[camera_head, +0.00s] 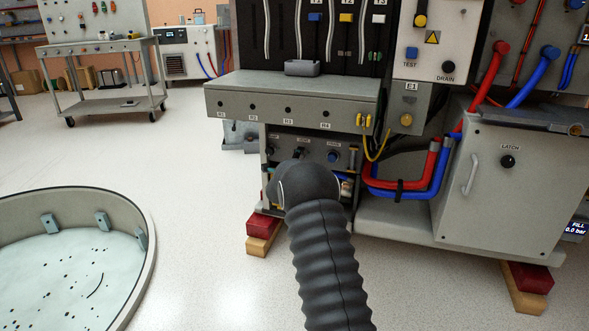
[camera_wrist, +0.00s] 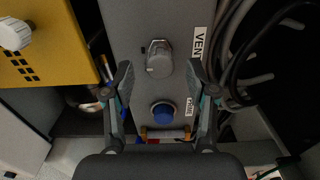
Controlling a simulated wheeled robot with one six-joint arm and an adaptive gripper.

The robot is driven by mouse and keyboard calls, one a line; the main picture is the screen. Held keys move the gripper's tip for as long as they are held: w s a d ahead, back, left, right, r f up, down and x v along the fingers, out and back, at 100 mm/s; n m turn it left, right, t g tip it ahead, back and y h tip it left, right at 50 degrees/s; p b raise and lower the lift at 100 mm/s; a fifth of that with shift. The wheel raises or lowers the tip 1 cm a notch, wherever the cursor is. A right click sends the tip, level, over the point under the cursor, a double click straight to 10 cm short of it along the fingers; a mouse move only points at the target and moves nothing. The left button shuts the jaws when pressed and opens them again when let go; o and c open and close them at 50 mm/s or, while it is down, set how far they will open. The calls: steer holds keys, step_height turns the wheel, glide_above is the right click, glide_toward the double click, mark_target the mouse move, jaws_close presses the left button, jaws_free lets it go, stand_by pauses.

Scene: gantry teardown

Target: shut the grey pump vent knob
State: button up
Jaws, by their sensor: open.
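The grey pump vent knob (camera_wrist: 159,60) sits on a grey panel (camera_wrist: 128,22) in the wrist view, beside a white label reading VENT (camera_wrist: 198,43). I cannot tell from its shape whether it is open or shut. My gripper (camera_wrist: 160,78) is open and empty. Its two dark fingers stand left and right of the knob's lower side, apart from it. In the head view my black-sleeved arm covers part of the low pump panel (camera_head: 318,143), and my gripper is hidden there.
A blue knob (camera_wrist: 162,113) lies below the vent knob, between the fingers. A yellow panel (camera_wrist: 45,60) with a white knob (camera_wrist: 15,34) is at left. Dark hoses (camera_wrist: 245,55) run at right. Red and blue pipes (camera_head: 410,188) and a grey cabinet (camera_head: 505,195) stand right of my arm.

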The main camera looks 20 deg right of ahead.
steer(key=v, duration=0.9)
steer(key=shift+s, duration=0.15)
